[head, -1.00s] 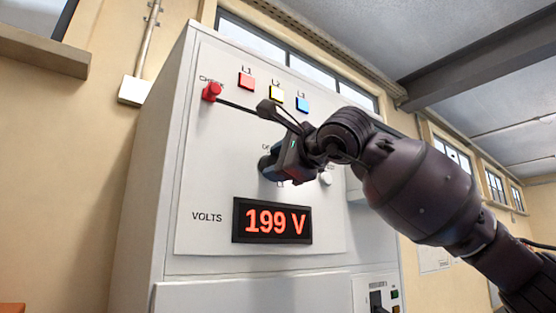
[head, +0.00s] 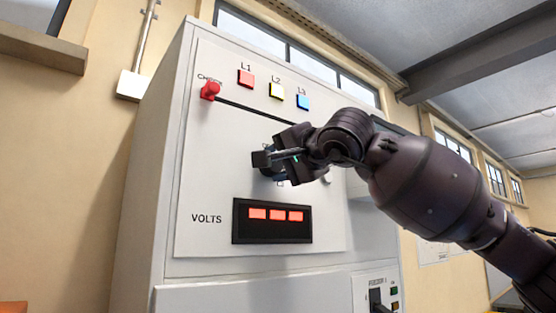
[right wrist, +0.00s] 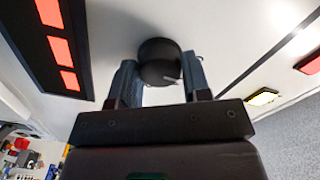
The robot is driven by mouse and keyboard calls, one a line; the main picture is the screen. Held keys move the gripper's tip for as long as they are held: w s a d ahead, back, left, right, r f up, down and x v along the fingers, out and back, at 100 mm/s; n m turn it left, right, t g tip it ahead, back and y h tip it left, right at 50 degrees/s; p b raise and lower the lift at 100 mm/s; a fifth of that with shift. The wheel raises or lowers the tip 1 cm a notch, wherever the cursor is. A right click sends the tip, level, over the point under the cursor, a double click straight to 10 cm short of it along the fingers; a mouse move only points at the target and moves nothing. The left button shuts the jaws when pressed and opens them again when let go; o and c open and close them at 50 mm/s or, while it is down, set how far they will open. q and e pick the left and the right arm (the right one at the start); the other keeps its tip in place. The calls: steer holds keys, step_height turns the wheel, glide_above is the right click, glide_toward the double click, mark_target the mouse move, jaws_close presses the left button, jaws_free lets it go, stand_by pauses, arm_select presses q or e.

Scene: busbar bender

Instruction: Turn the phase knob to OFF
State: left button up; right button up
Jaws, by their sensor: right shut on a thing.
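The black round phase knob (right wrist: 158,60) sits between the two fingers of my right gripper (right wrist: 159,76) in the right wrist view, with a small pale mark on its lower right side. My right gripper (head: 272,160) is shut on the knob, at the middle of the panel above the display. In the head view the gripper covers most of the knob and its position labels, so its setting cannot be read there. The VOLTS display (head: 271,219) shows three red blocks instead of digits. My left gripper is not in view.
A black switch (head: 376,299) is at lower right.

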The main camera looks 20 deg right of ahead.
steer(key=shift+n, duration=0.6)
steer(key=shift+f, duration=0.1)
steer(key=o, duration=0.9)
steer(key=shift+s, duration=0.1)
steer(key=shift+s+d, duration=0.15)
steer(key=shift+s, duration=0.15)
steer(key=b+v, duration=0.2)
steer(key=v, duration=0.8)
